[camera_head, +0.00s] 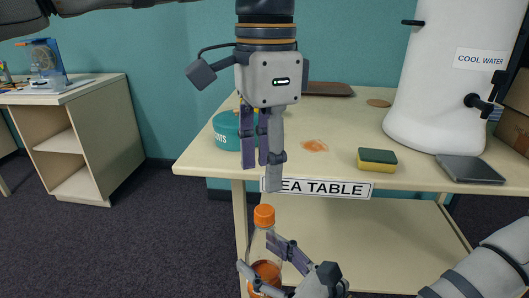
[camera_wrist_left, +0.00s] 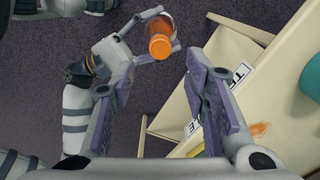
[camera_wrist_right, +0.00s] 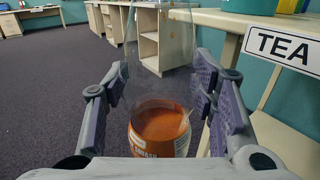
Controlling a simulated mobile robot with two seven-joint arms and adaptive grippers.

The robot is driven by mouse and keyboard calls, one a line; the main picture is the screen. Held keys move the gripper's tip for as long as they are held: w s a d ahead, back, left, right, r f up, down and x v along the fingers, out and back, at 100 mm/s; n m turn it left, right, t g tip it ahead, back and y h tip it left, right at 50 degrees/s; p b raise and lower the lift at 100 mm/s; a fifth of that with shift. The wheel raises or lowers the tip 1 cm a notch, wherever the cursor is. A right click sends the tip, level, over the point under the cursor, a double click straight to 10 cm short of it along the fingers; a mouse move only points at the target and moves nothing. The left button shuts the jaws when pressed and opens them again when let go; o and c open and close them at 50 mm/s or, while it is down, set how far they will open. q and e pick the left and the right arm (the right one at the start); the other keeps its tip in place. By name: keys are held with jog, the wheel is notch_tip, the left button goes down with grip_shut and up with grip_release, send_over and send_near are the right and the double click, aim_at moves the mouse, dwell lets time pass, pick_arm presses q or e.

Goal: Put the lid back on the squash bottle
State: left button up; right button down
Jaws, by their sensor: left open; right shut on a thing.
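The squash bottle (camera_head: 264,245) is clear, with orange drink low inside and a label near its base. My right gripper (camera_head: 257,252) is shut around it and holds it upright in front of the tea table. The bottle also fills the middle of the right wrist view (camera_wrist_right: 160,125), where its top is cut off. The orange lid (camera_head: 264,215) is at the top of the bottle's neck; whether it is fastened I cannot tell. It also shows in the left wrist view (camera_wrist_left: 160,46). My left gripper (camera_head: 262,178) is open and empty, pointing down just above the lid, apart from it.
The tea table (camera_head: 225,160) stands right behind the bottle, its sign (camera_head: 330,188) on the front edge. On it are a teal tin (camera_head: 227,131), a sponge (camera_head: 377,160), a dark flat tray (camera_head: 470,169) and a white water urn (camera_head: 440,90). Open floor lies to the left.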

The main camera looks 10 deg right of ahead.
aim_at(264, 209)
pick_arm(q)
jog(key=n, duration=0.7)
jog(key=shift+r+n, duration=0.35)
jog(key=shift+n, duration=0.05)
notch_tip(264, 209, down, 8)
jog(key=shift+c, duration=0.2)
grip_shut()
